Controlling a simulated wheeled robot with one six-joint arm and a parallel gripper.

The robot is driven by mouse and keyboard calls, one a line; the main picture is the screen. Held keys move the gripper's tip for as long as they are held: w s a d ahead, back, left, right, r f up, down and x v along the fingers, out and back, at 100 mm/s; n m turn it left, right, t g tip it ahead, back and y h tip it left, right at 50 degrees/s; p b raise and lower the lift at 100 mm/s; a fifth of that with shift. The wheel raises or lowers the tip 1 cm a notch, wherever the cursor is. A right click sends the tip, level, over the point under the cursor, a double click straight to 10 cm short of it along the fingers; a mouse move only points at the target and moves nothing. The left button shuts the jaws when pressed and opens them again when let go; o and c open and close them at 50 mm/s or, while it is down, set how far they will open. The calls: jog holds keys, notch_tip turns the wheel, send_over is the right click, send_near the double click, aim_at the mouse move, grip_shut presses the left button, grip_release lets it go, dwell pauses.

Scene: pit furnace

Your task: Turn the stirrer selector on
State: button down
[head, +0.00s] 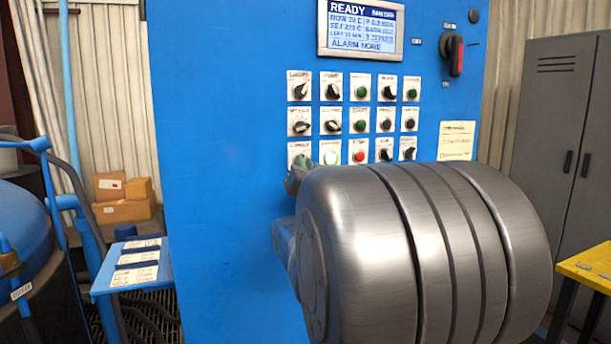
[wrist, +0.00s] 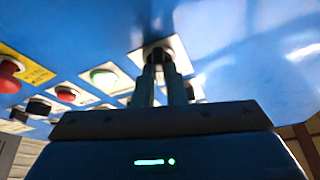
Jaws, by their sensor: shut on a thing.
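A blue control panel (head: 225,200) fills the middle of the head view, with rows of knobs and buttons on white plates. My gripper (head: 296,182) is at the lowest row's left end, partly hidden behind my arm. In the wrist view my gripper (wrist: 161,72) is shut on a dark selector knob (wrist: 158,52) on a pale square plate (wrist: 177,45). That plate (head: 300,149) shows at the lower row's left end in the head view. Its label is too blurred to read as the stirrer's, and the way its knob points is hidden.
A green button (wrist: 103,76) and a red button (wrist: 67,93) sit close beside the held knob. A red mushroom button (wrist: 10,68) is farther off. The display (head: 361,28) reads READY. A red-handled switch (head: 456,56) is at upper right; a grey cabinet (head: 560,125) stands right.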

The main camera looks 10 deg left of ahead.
jog(key=shift+m+h+b, duration=0.35)
jog(key=shift+m+h, duration=0.25)
jog(key=shift+m, duration=0.6)
jog(key=c, duration=1.5)
grip_release()
jog(key=shift+s, duration=0.1)
jog(key=b+v, duration=0.2)
jog(key=v, duration=1.1)
jog(key=shift+s+f, duration=0.2)
jog(key=shift+s, duration=0.15)
jog(key=shift+w, duration=0.1)
